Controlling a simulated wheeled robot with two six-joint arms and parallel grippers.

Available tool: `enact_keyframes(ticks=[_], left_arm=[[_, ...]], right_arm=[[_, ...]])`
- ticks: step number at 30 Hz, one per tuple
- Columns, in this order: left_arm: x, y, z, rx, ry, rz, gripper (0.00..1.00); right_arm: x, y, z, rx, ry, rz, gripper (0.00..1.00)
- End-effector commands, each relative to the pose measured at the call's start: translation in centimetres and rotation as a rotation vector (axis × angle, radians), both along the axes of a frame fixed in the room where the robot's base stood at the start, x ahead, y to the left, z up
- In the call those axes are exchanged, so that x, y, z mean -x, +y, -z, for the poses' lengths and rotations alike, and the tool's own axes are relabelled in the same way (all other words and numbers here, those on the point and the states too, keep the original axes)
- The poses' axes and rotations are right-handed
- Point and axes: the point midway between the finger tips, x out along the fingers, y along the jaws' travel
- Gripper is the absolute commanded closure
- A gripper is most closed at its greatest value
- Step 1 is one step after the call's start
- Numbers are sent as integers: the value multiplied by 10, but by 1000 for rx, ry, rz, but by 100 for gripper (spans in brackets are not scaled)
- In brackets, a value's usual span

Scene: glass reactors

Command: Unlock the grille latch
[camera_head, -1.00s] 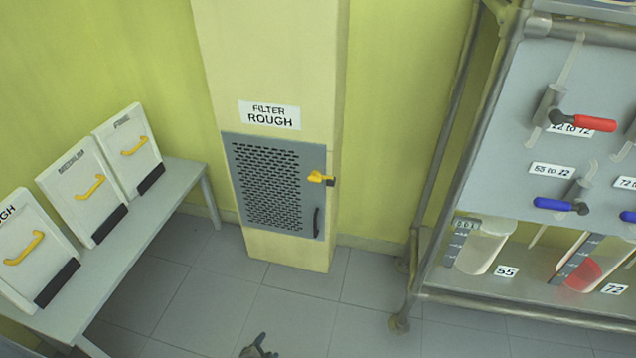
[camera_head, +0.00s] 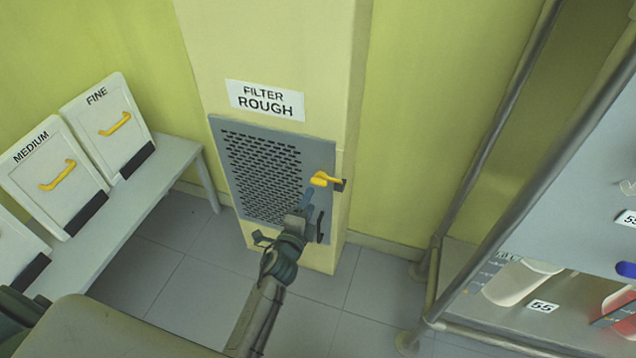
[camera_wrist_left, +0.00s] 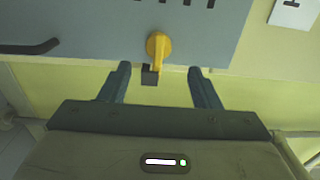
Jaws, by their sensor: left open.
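The grey perforated grille (camera_head: 262,165) is shut on the cream column under a "FILTER ROUGH" label. Its yellow latch (camera_head: 325,179) sits at the right edge, its handle lying roughly sideways across to a dark catch (camera_head: 340,185). My left gripper (camera_head: 305,200) is in front of the grille, just below the latch. In the left wrist view the latch (camera_wrist_left: 158,48) lies between and beyond the two open fingers (camera_wrist_left: 158,85), with no contact visible. The black grille handle (camera_head: 319,226) is beside the gripper. My right gripper is not in view.
A bench (camera_head: 165,165) on the left holds filter panels, including MEDIUM (camera_head: 52,178) and FINE (camera_head: 108,127). A metal-framed rack (camera_head: 490,185) with containers stands on the right. The floor between has free room.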

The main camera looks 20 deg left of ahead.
Motion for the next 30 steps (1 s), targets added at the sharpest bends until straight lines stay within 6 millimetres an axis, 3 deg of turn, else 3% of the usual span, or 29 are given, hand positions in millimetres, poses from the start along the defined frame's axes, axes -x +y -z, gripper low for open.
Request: enact_keyframes(ticks=[3, 10, 16, 23, 24, 30], left_arm=[[-25, -1, 0, 0, -2, 0, 43], [-60, -2, 1, 2, 0, 0, 43], [-72, -2, 1, 2, 2, 0, 43], [-72, -2, 1, 3, 2, 0, 43], [-72, -2, 1, 3, 2, 0, 45], [-72, -2, 1, 3, 1, 0, 84]], right_arm=[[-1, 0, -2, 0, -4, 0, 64], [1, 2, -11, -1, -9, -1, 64], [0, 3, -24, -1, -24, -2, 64], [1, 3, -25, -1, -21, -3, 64], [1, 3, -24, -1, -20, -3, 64], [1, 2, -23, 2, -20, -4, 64]])
